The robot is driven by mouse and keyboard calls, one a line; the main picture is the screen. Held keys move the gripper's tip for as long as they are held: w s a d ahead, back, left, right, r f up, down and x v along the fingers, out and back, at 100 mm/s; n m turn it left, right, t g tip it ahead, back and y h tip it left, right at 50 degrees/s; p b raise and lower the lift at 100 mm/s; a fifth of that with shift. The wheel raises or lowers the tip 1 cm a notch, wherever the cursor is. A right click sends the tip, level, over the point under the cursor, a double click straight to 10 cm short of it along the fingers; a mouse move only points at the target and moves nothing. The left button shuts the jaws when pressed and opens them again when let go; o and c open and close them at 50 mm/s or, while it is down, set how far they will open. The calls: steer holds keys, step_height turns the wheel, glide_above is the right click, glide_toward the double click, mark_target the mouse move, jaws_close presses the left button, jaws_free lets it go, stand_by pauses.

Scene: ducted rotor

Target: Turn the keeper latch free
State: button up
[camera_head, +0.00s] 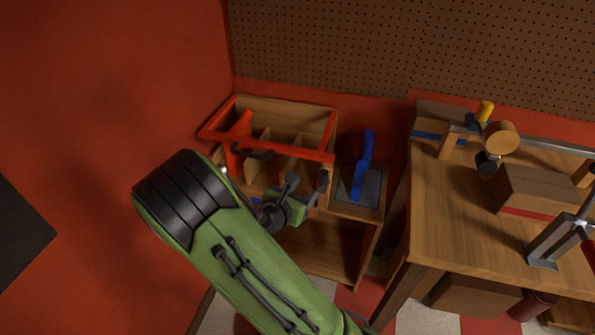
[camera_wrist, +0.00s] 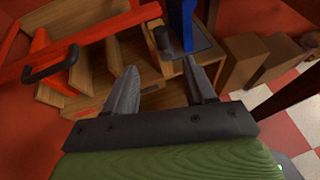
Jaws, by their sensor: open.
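I cannot tell for sure which part is the keeper latch. A short dark upright post (camera_wrist: 161,38) stands at the right front of a wooden compartment box, just left of a blue upright piece (camera_wrist: 182,22); it may be the latch. The blue piece also shows in the head view (camera_head: 363,165), on a dark plate. A red frame (camera_head: 270,142) lies across the box, with a black curved handle (camera_head: 252,153); the handle also shows in the wrist view (camera_wrist: 50,66). My gripper (camera_wrist: 160,65) is open and empty, its fingers pointing toward the box front below the post. It seems apart from it.
The box (camera_head: 282,107) sits on a small wooden cabinet (camera_head: 322,252) beside the red wall. A workbench (camera_head: 450,215) with tools, a brown box (camera_head: 535,193) and a grey metal stand (camera_head: 550,243) is at the right. A pegboard (camera_head: 330,50) is behind.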

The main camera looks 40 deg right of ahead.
mark_target(322, 175)
steer(key=b+x, duration=0.1)
steer(key=x, duration=0.4)
steer(key=b+x, duration=0.1)
steer(key=x, duration=0.4)
steer(key=b+x, duration=0.1)
steer(key=x, duration=0.4)
steer(key=shift+w+d+r, duration=0.1)
steer(key=shift+d, duration=0.3)
steer(key=shift+n, duration=0.3)
jaws_close()
